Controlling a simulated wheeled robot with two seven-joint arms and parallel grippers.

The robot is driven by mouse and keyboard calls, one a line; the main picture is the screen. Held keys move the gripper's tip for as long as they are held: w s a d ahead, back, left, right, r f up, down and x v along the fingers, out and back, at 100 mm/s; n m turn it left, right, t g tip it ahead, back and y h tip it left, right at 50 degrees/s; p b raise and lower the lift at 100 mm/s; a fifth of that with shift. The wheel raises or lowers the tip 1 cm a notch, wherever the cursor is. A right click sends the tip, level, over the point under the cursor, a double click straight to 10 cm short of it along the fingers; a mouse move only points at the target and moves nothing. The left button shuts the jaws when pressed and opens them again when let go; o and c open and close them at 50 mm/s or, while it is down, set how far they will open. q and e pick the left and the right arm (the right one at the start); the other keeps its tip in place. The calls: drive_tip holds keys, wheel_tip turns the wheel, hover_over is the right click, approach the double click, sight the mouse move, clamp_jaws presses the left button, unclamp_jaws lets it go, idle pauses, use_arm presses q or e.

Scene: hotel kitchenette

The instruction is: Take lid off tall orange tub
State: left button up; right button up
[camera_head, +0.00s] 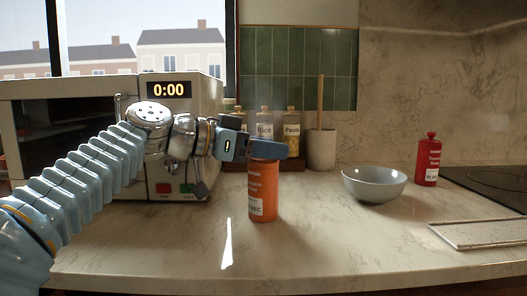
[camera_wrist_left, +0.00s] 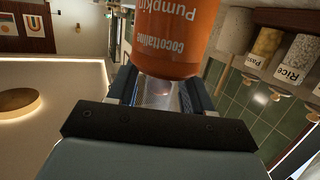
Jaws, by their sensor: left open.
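The tall orange tub (camera_head: 263,190) stands upright on the counter, with a white label on its front. In the left wrist view the tub (camera_wrist_left: 175,35) appears upside down, with the lettering "Pumpkin" on its side. My left gripper (camera_head: 268,149) is at the tub's top, reaching in from the left. Its fingers (camera_wrist_left: 158,92) are apart, one on each side of the tub's top end. The gripper hides the top in the head view, and I cannot make out the lid clearly. My right gripper is not in view.
A microwave (camera_head: 202,120) stands close behind my left arm. Glass jars (camera_head: 264,125) and a utensil crock (camera_head: 321,150) are behind the tub. A grey bowl (camera_head: 374,183), a red lidded tub (camera_head: 428,162) and a tray (camera_head: 480,234) are to the right. The front counter is clear.

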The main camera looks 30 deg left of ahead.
use_arm(q)
drive_tip(key=shift+w+d+f, duration=0.1)
drive_tip(key=shift+w+d, duration=0.25)
drive_tip(key=shift+w, duration=0.1)
clamp_jaws()
